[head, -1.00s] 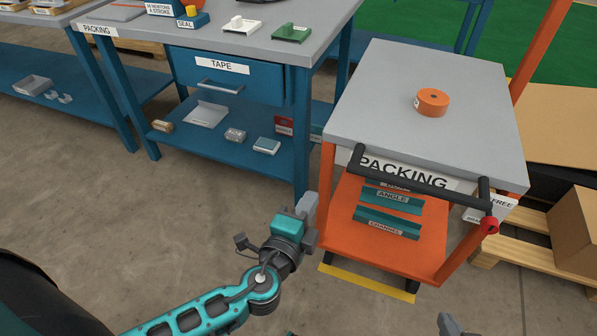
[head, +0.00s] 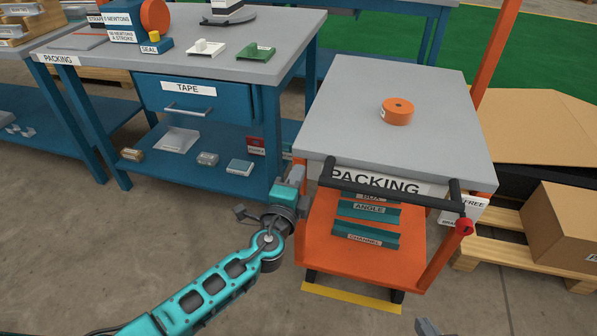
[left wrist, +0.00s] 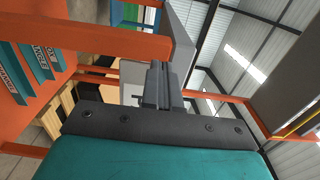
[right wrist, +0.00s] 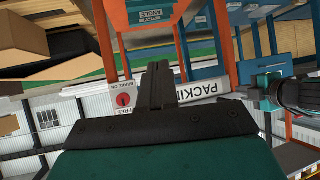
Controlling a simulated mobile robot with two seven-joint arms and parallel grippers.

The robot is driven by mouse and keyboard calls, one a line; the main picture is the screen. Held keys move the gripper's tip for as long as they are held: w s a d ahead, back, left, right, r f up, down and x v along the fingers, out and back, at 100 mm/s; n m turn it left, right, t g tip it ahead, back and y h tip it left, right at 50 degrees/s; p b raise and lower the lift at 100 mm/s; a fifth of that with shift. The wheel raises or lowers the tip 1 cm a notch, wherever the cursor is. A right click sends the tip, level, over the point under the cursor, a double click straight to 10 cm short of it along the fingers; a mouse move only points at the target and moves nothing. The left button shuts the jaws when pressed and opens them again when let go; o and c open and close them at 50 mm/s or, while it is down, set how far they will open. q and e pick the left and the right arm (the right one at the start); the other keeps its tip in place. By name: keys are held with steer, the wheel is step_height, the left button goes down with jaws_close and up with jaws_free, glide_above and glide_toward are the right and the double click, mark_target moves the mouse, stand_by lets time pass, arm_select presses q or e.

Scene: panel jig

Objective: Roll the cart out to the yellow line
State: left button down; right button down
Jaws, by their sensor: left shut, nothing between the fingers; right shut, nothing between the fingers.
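The cart (head: 320,240) is orange with a grey top (head: 345,110), a black push handle (head: 385,190) and a red knob (head: 464,226) at the handle's right end. A yellow strip (head: 350,298) lies on the floor at the cart's near feet. My left gripper (head: 298,170) is shut and empty beside the cart's near left corner, left of the handle; whether it touches is unclear. It also shows in the left wrist view (left wrist: 160,85). My right gripper (head: 426,326) is shut and empty at the bottom edge, short of the handle; it also shows in the right wrist view (right wrist: 158,88).
An orange tape roll (head: 397,111) sits on the cart top. A blue packing bench (head: 205,95) stands close on the left. A pallet (head: 500,250) with a cardboard box (head: 565,232) is on the right. The floor in front is clear.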

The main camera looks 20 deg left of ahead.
mark_target(302, 163)
arm_select(q)
steer(key=shift+w, duration=0.75)
arm_select(e)
steer(key=shift+f, duration=0.1)
arm_select(q)
steer(key=shift+w, duration=0.1)
steer(key=w+b, duration=0.2)
steer(key=w, duration=0.1)
steer(key=shift+w+f, duration=0.1)
steer(key=shift+w, duration=0.2)
arm_select(e)
steer(key=shift+w+a+f, duration=0.2)
steer(key=shift+f, duration=0.15)
arm_select(q)
steer(key=shift+s, duration=0.1)
